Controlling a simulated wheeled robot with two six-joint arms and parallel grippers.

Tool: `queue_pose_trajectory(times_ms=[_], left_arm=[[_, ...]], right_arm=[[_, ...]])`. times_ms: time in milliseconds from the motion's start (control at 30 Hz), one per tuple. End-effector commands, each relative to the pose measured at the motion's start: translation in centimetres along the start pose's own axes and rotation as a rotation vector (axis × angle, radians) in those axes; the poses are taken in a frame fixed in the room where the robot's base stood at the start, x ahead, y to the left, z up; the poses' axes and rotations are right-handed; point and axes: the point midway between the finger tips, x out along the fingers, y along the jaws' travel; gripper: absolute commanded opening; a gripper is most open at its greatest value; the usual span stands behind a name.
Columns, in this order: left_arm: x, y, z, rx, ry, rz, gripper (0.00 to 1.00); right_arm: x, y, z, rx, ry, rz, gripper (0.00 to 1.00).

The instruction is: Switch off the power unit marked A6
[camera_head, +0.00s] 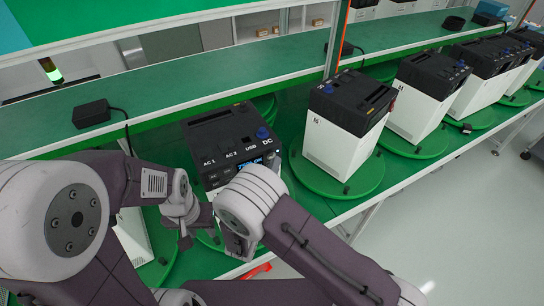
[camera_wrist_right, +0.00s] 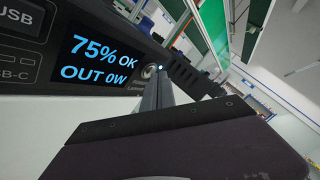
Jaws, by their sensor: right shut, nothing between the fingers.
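The nearest power unit (camera_head: 222,135) has a black top marked AC 1, AC 2, USB and DC, with a blue knob. No A6 mark on it is readable. In the right wrist view its lit display (camera_wrist_right: 102,60) reads "75% OK" and "OUT 0W". A small round button (camera_wrist_right: 148,72) sits just right of the display. My right gripper (camera_wrist_right: 157,88) is shut and empty, its tips right at or very near the button; contact is unclear. My left gripper (camera_head: 197,238) is beside the unit's lower left front, fingers apart and empty.
A black adapter (camera_head: 93,114) with a cable lies on the green shelf behind. Another white unit (camera_head: 133,234) is partly hidden behind my left arm.

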Motion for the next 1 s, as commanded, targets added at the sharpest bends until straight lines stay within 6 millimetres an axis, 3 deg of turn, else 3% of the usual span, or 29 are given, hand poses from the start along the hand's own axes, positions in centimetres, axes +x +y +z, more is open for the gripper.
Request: queue_pose_trajectory(times_ms=[700,1000], left_arm=[[-0.03,0.0,-0.01,0.0,0.0,0.0,0.36],[-0.38,0.01,-0.04,0.0,0.0,0.0,0.36]], right_arm=[[0.35,0.26,0.27,0.0,-0.001,0.0,0.0],[-0.53,-0.39,-0.33,-0.002,-0.001,0.002,0.0]])
